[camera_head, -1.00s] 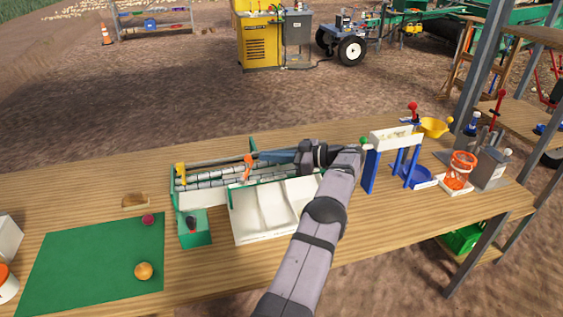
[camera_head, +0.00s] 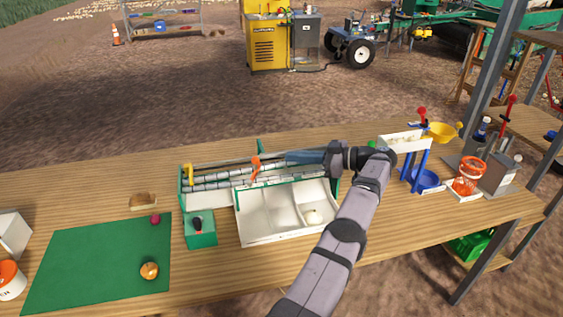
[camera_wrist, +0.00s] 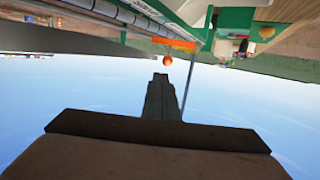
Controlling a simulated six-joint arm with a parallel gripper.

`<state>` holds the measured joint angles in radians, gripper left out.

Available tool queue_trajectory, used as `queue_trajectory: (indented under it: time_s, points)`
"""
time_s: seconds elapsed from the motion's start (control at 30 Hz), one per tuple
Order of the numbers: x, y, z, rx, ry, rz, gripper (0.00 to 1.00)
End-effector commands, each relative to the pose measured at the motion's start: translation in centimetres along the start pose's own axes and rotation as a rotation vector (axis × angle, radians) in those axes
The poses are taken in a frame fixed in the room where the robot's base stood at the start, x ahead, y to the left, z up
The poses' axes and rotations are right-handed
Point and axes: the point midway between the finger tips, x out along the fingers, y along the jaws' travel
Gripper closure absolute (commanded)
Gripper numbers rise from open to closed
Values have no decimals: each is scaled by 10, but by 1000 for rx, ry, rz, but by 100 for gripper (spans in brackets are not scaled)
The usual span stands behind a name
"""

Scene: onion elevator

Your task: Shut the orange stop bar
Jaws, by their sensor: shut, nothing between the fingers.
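The orange stop bar (camera_head: 255,168) stands up over the grey roller conveyor (camera_head: 212,180), near its middle. In the wrist view the orange bar (camera_wrist: 174,43) lies across the conveyor's side, with a round orange-red knob (camera_wrist: 167,60) at its end. My gripper (camera_head: 288,158) is shut and empty, held level above the conveyor's back part, just right of the bar. In the wrist view its closed fingertips (camera_wrist: 160,78) point toward the knob, with a small gap visible. The picture does not show clearly whether the bar lies fully across the rollers.
A blue-legged stand (camera_head: 408,172) is right of my arm. A green mat (camera_head: 95,270) lies at left.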

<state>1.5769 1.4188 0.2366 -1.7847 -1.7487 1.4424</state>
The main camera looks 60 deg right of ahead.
Motion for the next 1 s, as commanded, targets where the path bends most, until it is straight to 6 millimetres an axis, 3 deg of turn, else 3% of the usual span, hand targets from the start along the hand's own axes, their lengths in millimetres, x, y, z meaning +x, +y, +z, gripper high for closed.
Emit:
queue_trajectory:
  time_s: [0.03, 0.1, 0.33, 0.67, 1.0]
  points:
    - [-14, 3, -21, -21, -4, 20, 100]
    - [-32, 5, -46, -44, -11, 47, 100]
    - [-54, -1, -46, 122, 57, 64, 100]
    - [-57, -23, -16, 556, 284, 100, 100]
    - [-34, -61, 47, 1211, 535, 129, 100]
